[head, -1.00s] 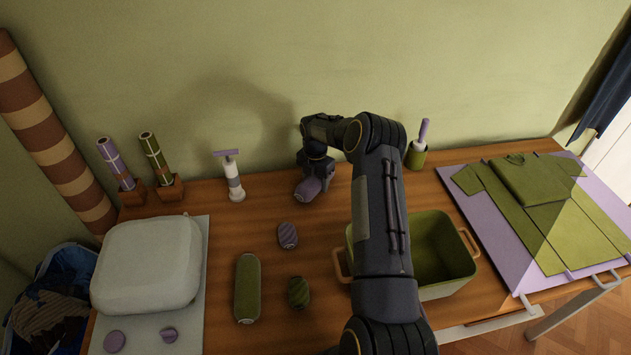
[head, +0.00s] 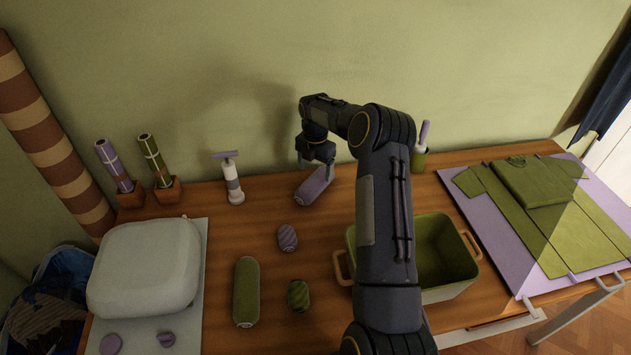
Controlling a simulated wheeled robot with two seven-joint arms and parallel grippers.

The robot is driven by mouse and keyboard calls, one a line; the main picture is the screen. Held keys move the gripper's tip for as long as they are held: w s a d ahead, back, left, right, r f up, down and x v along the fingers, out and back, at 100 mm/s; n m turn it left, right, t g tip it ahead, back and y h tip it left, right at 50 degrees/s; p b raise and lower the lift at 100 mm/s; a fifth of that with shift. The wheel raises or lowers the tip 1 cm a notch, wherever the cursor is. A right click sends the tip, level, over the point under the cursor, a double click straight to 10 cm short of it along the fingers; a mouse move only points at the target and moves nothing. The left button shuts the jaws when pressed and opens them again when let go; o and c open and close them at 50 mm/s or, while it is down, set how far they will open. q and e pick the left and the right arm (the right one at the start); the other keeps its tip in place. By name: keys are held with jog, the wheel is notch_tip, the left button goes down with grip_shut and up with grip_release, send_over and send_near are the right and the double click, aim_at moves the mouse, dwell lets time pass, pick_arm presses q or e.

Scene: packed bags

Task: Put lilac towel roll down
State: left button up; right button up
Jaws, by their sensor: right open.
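The lilac towel roll (head: 313,188) lies on the wooden table near the wall, left of the green basket. My right gripper (head: 316,166) is open just above the roll, its fingers pointing down. The near end of the roll shows clear; its far part is partly hidden by the gripper. My left gripper is not in view.
The green basket (head: 447,257) stands right of centre, partly behind my right arm. A small lilac roll (head: 287,237), a long green roll (head: 246,291) and a small green roll (head: 298,295) lie in front. A lilac-handled pump (head: 233,180) stands to the left.

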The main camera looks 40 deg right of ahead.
aim_at(315, 178)
notch_tip(315, 178, up, 5)
jog(key=shift+r, duration=0.1)
jog(key=s+a+r+m+t+y, duration=0.1)
jog(key=s+a+r+m+t, duration=0.2)
jog(key=s+a+r+m, duration=0.95)
jog(key=s+a+m+t+y, duration=0.1)
jog(key=s+a+m, duration=0.4)
jog(key=s, duration=0.5)
jog(key=s+a+f+m+t+y, duration=0.1)
jog(key=s+a+m, duration=0.4)
jog(key=s+a, duration=0.5)
jog(key=shift+s+t+y, duration=0.3)
jog(key=shift+y, duration=0.1)
